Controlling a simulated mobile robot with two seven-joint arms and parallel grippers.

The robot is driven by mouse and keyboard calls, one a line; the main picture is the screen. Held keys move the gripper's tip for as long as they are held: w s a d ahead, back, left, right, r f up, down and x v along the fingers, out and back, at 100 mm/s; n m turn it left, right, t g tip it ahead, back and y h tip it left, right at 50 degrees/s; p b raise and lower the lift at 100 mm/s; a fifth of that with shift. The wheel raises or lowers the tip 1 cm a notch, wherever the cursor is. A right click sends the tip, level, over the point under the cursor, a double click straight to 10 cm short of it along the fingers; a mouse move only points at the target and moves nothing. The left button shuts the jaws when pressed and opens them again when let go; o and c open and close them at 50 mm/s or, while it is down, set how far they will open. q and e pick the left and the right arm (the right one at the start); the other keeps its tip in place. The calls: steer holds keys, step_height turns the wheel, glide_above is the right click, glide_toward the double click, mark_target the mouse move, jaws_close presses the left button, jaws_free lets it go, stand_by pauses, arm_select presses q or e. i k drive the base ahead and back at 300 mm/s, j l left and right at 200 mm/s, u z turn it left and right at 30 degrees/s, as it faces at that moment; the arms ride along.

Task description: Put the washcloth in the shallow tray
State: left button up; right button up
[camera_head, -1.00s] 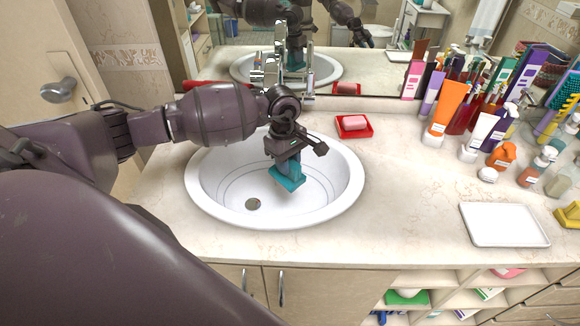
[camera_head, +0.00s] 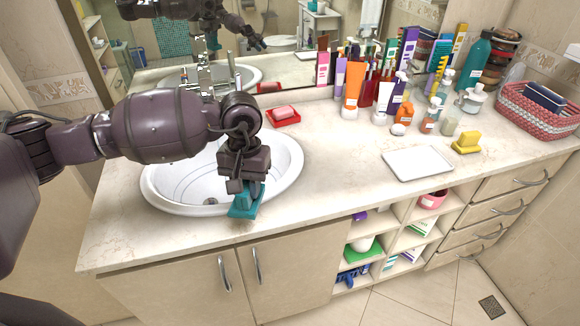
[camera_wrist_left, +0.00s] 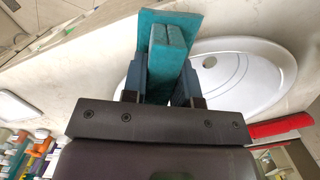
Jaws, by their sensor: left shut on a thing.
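The washcloth (camera_head: 245,203) is a small folded teal cloth. My left gripper (camera_head: 246,188) is shut on it and holds it over the front right rim of the sink. In the left wrist view the washcloth (camera_wrist_left: 167,45) sits between the two fingers of the left gripper (camera_wrist_left: 160,80). The shallow tray (camera_head: 418,164) is white, rectangular and empty, and lies on the counter to the right of the washcloth. A corner of the tray (camera_wrist_left: 14,106) shows at the left of the left wrist view. My right gripper is not in view.
The white oval sink (camera_head: 285,180) is under the left arm. A red soap dish (camera_head: 283,120) with pink soap sits behind it. Bottles and tubes stand along the mirror. A yellow object (camera_head: 466,143) is right of the tray. The counter between sink and tray is clear.

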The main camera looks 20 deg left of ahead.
mark_target(425, 161)
steer(key=z, duration=0.85)
steer(key=i+z, duration=0.35)
steer(key=i, duration=0.5)
